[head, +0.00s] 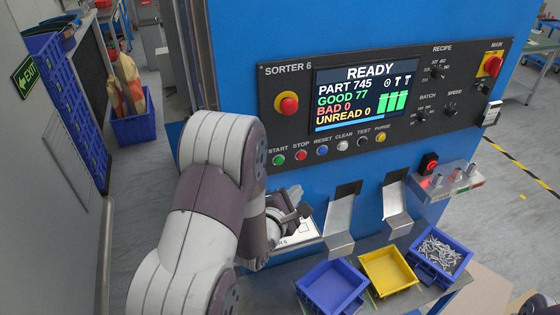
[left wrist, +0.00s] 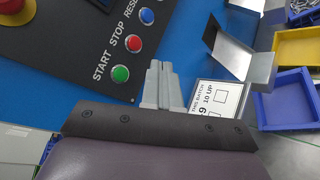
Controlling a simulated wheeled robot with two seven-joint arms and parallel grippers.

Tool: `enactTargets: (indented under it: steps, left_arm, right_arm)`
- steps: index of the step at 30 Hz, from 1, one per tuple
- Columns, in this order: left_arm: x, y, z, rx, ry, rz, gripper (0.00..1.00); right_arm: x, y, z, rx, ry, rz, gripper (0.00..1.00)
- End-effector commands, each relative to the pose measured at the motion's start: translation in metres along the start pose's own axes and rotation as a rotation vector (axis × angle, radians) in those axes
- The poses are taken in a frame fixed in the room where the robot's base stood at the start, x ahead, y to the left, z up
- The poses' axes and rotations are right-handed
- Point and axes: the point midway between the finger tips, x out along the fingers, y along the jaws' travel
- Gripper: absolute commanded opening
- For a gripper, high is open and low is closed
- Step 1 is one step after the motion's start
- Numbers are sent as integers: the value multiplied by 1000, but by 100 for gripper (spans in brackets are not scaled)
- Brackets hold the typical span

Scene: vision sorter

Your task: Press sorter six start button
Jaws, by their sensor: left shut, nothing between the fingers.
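The black panel (head: 268,108) labelled SORTER 6 is on the front of the blue machine. Its screen (head: 352,97) reads READY, part 745, good 77, bad 0, unread 0. The green start button (head: 278,160) is at the left end of the button row. It also shows in the left wrist view (left wrist: 120,74), just left of and beyond my fingertips. The red stop button (left wrist: 133,43) is above it there. My left gripper (head: 303,200) is shut and empty, below the button row and apart from it. Its closed fingers show in the left wrist view (left wrist: 160,68). My right gripper is not in view.
A red emergency stop (head: 288,104) sits above the button row. Metal chutes (head: 340,216) lead down to a blue tray (head: 330,284), a yellow tray (head: 387,271) and a blue bin (head: 418,262) of metal parts. A white card (left wrist: 213,100) lies near my fingers.

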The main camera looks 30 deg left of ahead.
Motion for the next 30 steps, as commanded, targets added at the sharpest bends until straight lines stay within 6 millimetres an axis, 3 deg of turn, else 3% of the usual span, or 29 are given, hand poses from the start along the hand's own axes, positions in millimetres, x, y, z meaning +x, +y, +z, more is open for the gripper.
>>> enactTargets:
  steps: [15,30]
  left_arm:
    - [48,35,-36,2,2,0,0]
    - [56,41,-41,2,2,0,0]
  right_arm:
    - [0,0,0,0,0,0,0]
    - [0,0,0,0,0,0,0]
